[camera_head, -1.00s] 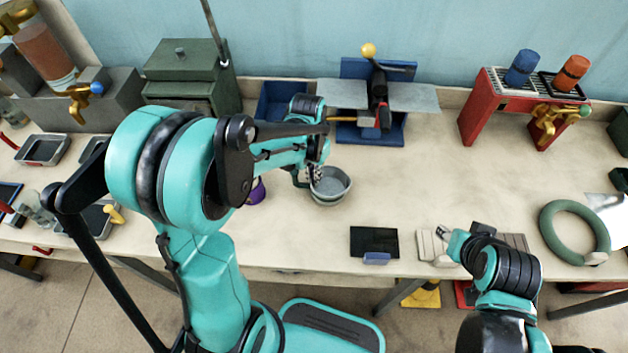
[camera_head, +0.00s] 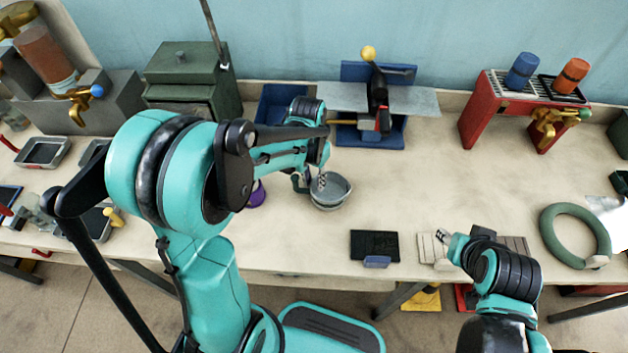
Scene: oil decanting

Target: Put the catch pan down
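The catch pan (camera_head: 334,194) looks like a round grey metal bowl, near the middle of the bench. My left gripper (camera_head: 319,183) is at the pan's left rim and looks shut on it; my own arm partly hides the fingers. I cannot tell whether the pan's base touches the bench top (camera_head: 440,160). My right gripper (camera_head: 441,237) is low over the front of the bench, beside a light slatted pad; its fingers are too small to read.
A purple object (camera_head: 257,195) is partly hidden behind my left arm. A dark tablet-like plate (camera_head: 375,244) lies near the front edge. A blue bin (camera_head: 272,104) and a blue stand with a metal sheet (camera_head: 340,97) are behind. Bench right of the pan is clear.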

